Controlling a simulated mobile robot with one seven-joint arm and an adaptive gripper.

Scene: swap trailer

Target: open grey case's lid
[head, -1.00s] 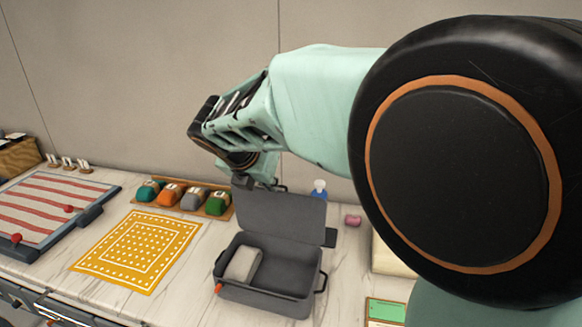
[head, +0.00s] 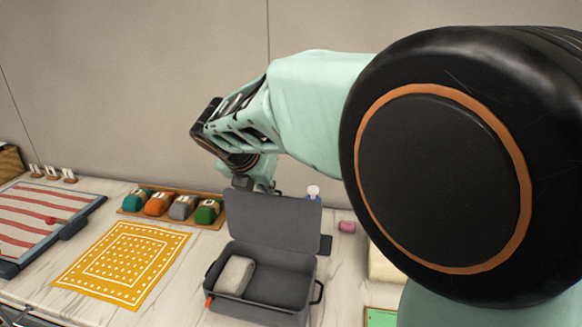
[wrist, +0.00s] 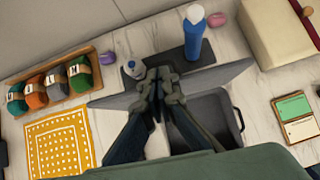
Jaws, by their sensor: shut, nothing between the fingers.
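The grey case (head: 262,310) stands on the marble counter with its lid (head: 272,222) raised, leaning up at the back. A pale block-like thing (head: 235,275) lies inside the left part of the case. In the wrist view the case's interior (wrist: 205,115) shows at the lower right, and the raised lid (wrist: 215,76) is seen nearly edge-on. My gripper (wrist: 158,75) is shut and empty, at the lid's upper edge. In the head view the fingertips are partly hidden behind the lid, and I cannot tell whether they touch it.
A blue bottle (wrist: 194,38) stands behind the lid on a dark mat (wrist: 172,58). A wooden tray (head: 128,211) of several yarn balls and an orange patterned cloth (head: 165,240) lie left. A pink thing (head: 347,226) and a cream block (wrist: 270,40) are right.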

